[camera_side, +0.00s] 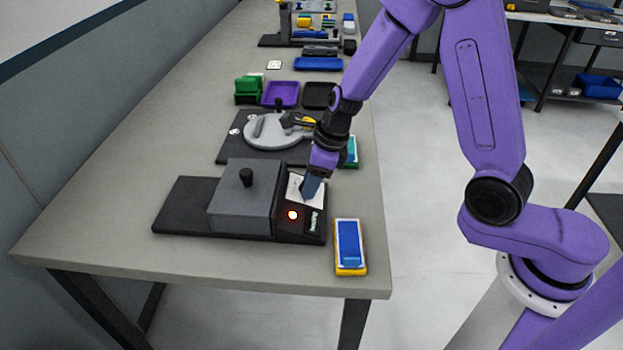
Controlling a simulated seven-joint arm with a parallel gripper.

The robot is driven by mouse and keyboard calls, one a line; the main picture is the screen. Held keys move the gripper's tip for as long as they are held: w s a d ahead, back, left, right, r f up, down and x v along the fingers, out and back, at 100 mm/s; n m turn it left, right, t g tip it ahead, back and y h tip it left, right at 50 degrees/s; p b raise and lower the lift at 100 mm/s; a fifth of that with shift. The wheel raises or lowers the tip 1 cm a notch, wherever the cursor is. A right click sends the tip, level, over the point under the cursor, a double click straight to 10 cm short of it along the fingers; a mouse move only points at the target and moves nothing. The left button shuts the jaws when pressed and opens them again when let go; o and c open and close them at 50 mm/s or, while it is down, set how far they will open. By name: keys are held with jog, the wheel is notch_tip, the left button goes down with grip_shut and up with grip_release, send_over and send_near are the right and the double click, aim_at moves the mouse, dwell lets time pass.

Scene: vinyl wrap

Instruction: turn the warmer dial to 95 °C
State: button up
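The warmer (240,208) is a grey box with a black knob on its lid, on a dark base near the front of the bench.
A blue block in a yellow tray (351,268) lies right of the warmer near the bench edge. Behind the warmer, a dark mat holds a round grey device (270,131). The bench's front left is clear.

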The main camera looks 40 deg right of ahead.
jog(key=shift+o, duration=0.8)
jog(key=v, duration=1.7)
jog(key=shift+r, duration=0.25)
jog(key=s+d+f+m+g+h, duration=0.1)
jog(key=s+d+f+m, duration=0.1)
jog(key=s+m, duration=1)
jog(key=s+d+f+m+g+h, duration=0.1)
jog(key=s+d+f+m, duration=0.2)
jog(key=s+m, duration=0.9)
jog(key=f+m, duration=0.1)
jog(key=m, duration=0.7)
